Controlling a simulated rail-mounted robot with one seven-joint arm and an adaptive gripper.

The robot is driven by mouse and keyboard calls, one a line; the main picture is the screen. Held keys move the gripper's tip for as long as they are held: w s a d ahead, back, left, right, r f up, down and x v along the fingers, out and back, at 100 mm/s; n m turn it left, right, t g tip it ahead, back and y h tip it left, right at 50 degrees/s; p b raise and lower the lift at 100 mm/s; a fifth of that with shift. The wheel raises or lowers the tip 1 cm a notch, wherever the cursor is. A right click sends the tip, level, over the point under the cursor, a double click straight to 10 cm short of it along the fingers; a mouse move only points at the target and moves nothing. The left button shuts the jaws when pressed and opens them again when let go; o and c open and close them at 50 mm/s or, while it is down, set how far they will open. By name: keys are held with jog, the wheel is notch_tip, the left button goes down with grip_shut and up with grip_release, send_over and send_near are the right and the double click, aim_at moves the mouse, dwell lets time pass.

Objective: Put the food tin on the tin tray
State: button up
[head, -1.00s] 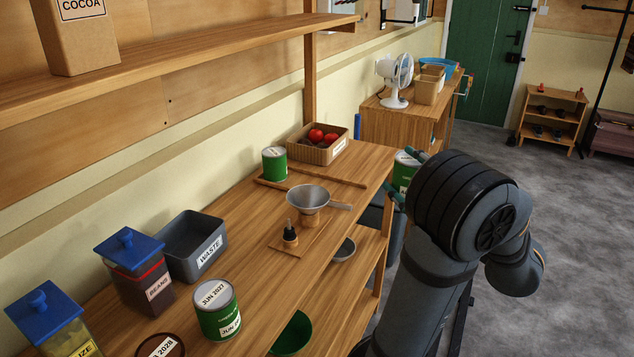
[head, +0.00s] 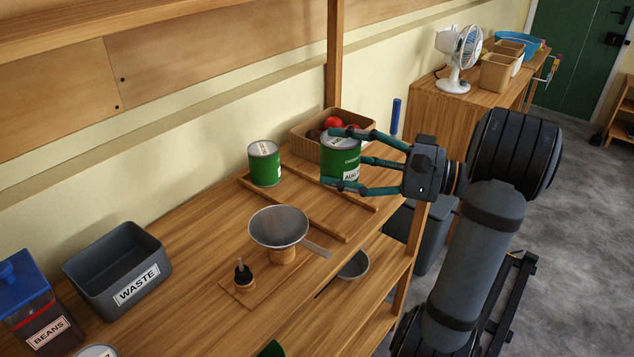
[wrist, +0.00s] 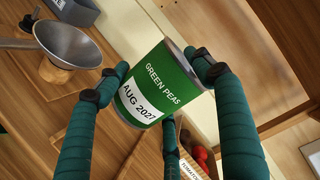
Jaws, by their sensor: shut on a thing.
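My gripper (head: 360,160) is shut on a green food tin (head: 340,162), its teal fingers around the sides. In the wrist view the tin (wrist: 158,88) reads "GREEN PEAS" and "AUG 2027". The tin is roughly upright in the head view, over the right part of the tin tray, in front of the basket. Whether its base touches the tray I cannot tell. The tin tray (head: 300,214) is a strip of bench framed by wooden rails. Another green tin (head: 264,165) stands at its left end.
A grey waste bin (head: 118,270) stands left. Bench between bin and tray is clear.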

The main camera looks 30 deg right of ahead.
jog(key=shift+w+a+r, duration=0.2)
jog(key=shift+a+r, duration=0.05)
jog(key=shift+a, duration=0.1)
jog(key=shift+w+a+f+p, duration=0.2)
jog(key=shift+w+a+f, duration=0.5)
jog(key=shift+w+f, duration=1.05)
jog(key=shift+w+a+f+p, duration=0.15)
jog(key=shift+w+a+f, duration=0.55)
jog(key=shift+w+f, duration=1)
jog(key=shift+w+a+f+p, duration=0.2)
jog(key=shift+w+a+f, duration=0.5)
jog(key=shift+w+f, duration=1)
jog(key=shift+s+f, duration=0.1)
jog(key=shift+f, duration=0.05)
jog(key=shift+f+b, duration=0.15)
jog(key=shift+b, duration=0.15)
jog(key=o, duration=1.6)
jog(key=shift+c, duration=0.2)
